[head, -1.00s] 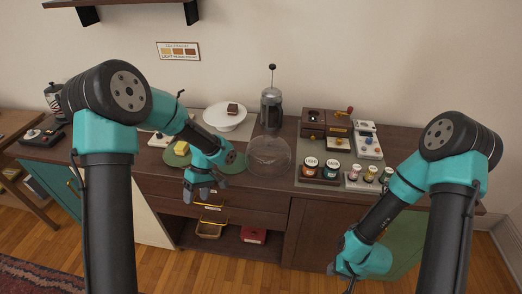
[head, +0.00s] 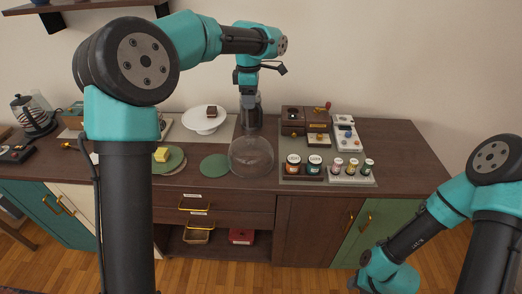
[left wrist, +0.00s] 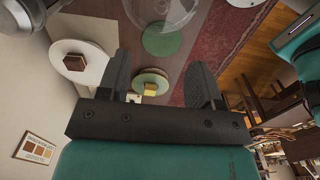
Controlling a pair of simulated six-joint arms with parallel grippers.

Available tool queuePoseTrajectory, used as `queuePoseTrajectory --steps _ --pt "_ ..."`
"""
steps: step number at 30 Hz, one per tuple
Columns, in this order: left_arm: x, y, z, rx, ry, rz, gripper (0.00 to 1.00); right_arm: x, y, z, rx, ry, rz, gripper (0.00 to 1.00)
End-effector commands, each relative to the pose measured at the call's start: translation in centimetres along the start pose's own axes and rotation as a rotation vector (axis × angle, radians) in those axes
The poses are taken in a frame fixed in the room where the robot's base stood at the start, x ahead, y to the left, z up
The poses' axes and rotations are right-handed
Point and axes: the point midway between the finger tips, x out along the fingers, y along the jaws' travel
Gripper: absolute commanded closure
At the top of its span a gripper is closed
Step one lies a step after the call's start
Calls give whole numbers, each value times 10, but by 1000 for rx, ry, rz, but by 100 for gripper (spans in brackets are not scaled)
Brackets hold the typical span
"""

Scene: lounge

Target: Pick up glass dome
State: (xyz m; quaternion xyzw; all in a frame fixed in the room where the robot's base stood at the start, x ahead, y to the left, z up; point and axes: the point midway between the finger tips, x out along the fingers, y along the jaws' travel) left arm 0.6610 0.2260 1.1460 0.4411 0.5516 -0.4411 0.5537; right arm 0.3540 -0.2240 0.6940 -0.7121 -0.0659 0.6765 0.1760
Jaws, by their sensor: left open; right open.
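The clear glass dome (head: 251,157) stands on the dark wooden counter, to the right of a flat green disc (head: 215,166). In the left wrist view the dome (left wrist: 164,12) shows at the top edge, cut off, close to the green disc (left wrist: 161,40). My left gripper (head: 248,101) is open and empty, raised above the back of the counter, behind the dome, and it hides much of the French press. Its two fingers (left wrist: 160,62) are spread apart in the wrist view. My right gripper (head: 356,284) is low at the bottom edge, partly cut off, in front of the cabinet and away from the dome.
The French press (head: 252,117) stands behind the dome. Jars (head: 315,164) and a wooden grinder box (head: 294,120) are to the right. A white cake stand (head: 204,121) and a green plate with a yellow block (head: 162,155) are to the left. The right counter end is clear.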

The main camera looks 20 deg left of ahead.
Motion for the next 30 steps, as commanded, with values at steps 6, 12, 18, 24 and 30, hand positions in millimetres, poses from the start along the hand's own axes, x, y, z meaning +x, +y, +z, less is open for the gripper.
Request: queuePoseTrajectory --steps 6,12,18,24,30 --pt "2 0 0 2 2 -2 41 0 0 0 0 0 0 57" --pt "21 -1 0 3 3 -4 41 0 0 0 0 0 0 57" --pt "55 -1 -1 3 5 -5 41 0 0 0 0 0 0 57" --pt "89 -1 -1 4 3 -5 41 0 0 0 0 0 0 57" --pt "117 -1 -1 4 3 -3 41 0 0 0 0 0 0 57"
